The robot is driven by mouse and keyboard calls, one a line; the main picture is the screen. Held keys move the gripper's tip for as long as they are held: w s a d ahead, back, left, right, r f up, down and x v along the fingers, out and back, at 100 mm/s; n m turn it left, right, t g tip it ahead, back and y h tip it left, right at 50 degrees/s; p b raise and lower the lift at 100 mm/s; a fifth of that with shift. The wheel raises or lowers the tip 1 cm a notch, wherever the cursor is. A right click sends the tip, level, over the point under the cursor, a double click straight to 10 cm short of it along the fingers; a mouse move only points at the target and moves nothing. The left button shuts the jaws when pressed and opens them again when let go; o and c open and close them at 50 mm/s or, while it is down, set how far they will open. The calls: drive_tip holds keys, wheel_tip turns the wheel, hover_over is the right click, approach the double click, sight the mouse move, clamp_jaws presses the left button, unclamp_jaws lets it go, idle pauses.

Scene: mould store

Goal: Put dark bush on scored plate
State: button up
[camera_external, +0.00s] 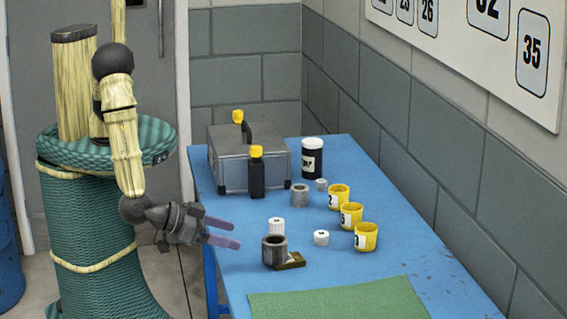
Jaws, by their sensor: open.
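A dark grey hollow bush (274,252) stands upright on the blue table, near its middle. A small dark olive-brown plate (290,261), perhaps the scored plate, lies at the bush's right side; any score marks are too small to make out. I cannot tell whether the bush touches the plate or overlaps its edge. A second, lighter grey hollow cylinder (300,196) stands farther back. My gripper (235,235) is open and empty, its two purple fingers pointing right over the table's left edge, to the left of the dark bush and apart from it.
Several yellow numbered cups (367,239) line the right side. White pieces (321,238) stand near the bush, one behind it (277,226). A metal case (229,165), black bottle (257,178) and black jar (312,160) are at the back. A green mat (340,300) lies in front.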

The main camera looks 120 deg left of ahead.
drive_tip(key=a+r+m+g+h, duration=0.1)
drive_tip(key=a+r+m+h, duration=0.45)
drive_tip(key=r+h, duration=0.4)
drive_tip(key=s+a+r+m+g, duration=0.1)
drive_tip(key=s+a+g, duration=0.2)
drive_tip(key=s, duration=0.7)
drive_tip(key=s+a+r+m+g, duration=0.2)
drive_tip(key=s+a, duration=0.5)
drive_tip(key=s, duration=0.4)
drive_tip(key=shift+s+a+r+g, duration=0.25)
drive_tip(key=shift+s+g, duration=0.05)
drive_tip(key=shift+g, duration=0.2)
drive_tip(key=shift+m, duration=0.25)
drive_tip(key=p+v, duration=0.1)
drive_tip(key=p, duration=0.1)
drive_tip(key=p+v, duration=0.1)
drive_tip(key=v, duration=0.1)
drive_tip(key=shift+w+r+p, duration=0.35)
drive_tip(key=shift+w+r, duration=0.05)
